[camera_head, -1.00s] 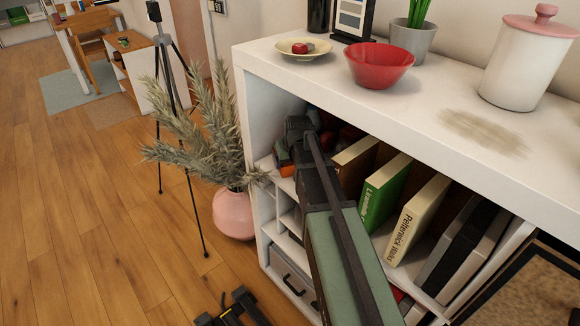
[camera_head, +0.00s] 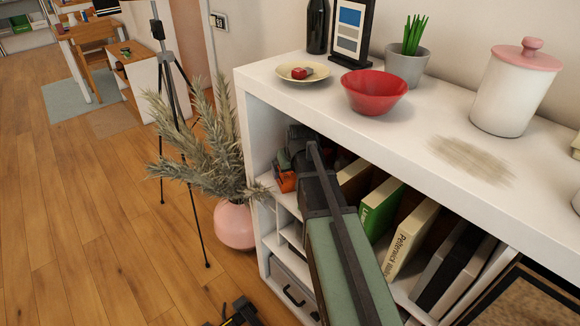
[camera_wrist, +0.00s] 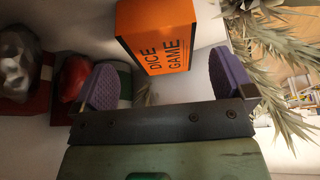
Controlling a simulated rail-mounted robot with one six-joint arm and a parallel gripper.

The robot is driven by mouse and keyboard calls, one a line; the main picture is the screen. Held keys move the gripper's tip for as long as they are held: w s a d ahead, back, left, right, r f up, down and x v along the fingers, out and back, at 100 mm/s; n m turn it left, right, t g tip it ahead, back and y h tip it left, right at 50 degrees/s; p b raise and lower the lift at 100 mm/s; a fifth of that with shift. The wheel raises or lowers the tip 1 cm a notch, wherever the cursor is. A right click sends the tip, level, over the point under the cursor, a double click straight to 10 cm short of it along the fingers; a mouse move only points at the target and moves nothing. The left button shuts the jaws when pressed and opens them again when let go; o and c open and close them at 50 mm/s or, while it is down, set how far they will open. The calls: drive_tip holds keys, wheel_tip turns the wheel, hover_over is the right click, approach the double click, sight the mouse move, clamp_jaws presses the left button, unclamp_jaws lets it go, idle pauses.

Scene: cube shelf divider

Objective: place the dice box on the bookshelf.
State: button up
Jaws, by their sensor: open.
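The orange dice box (camera_wrist: 155,35), lettered "DICE GAME", stands on a white shelf surface in the wrist view. Part of its orange side (camera_head: 286,181) shows in the head view, inside the upper left compartment of the white bookshelf (camera_head: 262,120). My gripper (camera_wrist: 167,78) is open, its two purple pads spread apart. The box is beyond the pads, roughly in line with the gap, and nothing is held. In the head view my arm reaches into the compartment and hides most of the box and the fingertips.
A red object (camera_wrist: 72,80) and a grey figure (camera_wrist: 14,65) stand left of the pads. Leaning books (camera_head: 380,210) fill the compartment's right part. The shelf top holds a red bowl (camera_head: 374,92) and a canister (camera_head: 510,95). A plant in a pink vase (camera_head: 235,225) stands beside the shelf.

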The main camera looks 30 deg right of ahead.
drive_tip(key=p+v, duration=0.1)
drive_tip(key=v, duration=0.2)
drive_tip(key=shift+r, duration=0.15)
drive_tip(key=s+a+f+n+g, duration=0.1)
drive_tip(key=s+a+g, duration=0.3)
drive_tip(key=s+a, duration=1.3)
drive_tip(key=shift+a+f+n+g+y, duration=0.3)
drive_tip(key=shift+f, duration=0.1)
drive_tip(key=shift+w, duration=0.1)
